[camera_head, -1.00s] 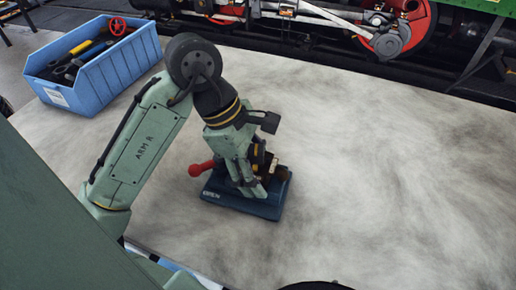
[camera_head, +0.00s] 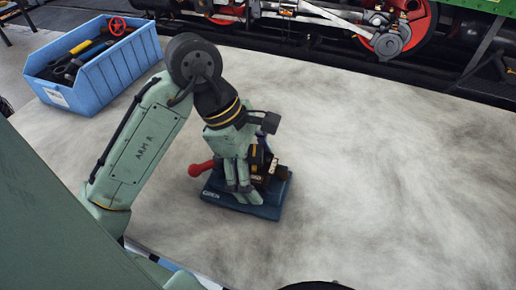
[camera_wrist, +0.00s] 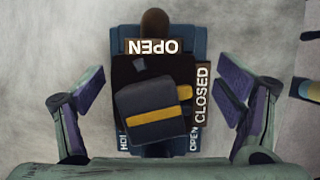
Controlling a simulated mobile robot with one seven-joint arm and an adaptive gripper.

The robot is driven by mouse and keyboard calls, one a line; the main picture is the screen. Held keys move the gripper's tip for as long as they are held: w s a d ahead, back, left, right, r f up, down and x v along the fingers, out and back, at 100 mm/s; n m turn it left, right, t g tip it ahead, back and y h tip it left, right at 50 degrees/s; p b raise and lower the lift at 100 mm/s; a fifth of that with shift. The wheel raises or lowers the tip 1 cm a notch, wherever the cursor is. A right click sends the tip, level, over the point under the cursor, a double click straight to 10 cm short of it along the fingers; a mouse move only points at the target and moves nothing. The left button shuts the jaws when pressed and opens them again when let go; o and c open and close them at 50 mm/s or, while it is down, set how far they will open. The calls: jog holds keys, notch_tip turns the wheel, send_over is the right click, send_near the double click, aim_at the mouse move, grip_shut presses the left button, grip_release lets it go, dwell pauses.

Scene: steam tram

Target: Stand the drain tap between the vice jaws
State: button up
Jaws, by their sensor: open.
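The vice (camera_head: 262,208) is a low blue base with a red-knobbed lever (camera_head: 200,170) at its left in the head view. In the wrist view its base (camera_wrist: 201,45) bears OPEN and CLOSED labels. A dark, blocky piece with a yellow band, apparently the drain tap (camera_wrist: 150,104), sits over the middle of the vice, slightly turned. My gripper (camera_head: 245,183) is over the vice. In the wrist view its fingers (camera_wrist: 163,93) are wide apart, one on each side of the dark piece with gaps between. Whether the piece stands fully between the jaws cannot be told; the jaws are largely hidden.
A blue crate (camera_head: 98,80) with dark tools, a yellow-marked item and a red handwheel stands at the back left. The grey worktop (camera_head: 390,170) is clear to the right of the vice. The steam tram's red wheels (camera_head: 405,30) are beyond the back edge.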

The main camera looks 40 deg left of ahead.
aim_at(261, 152)
jog(key=shift+r+p, duration=1.3)
jog(key=shift+p, duration=0.05)
jog(key=shift+r, duration=2.25)
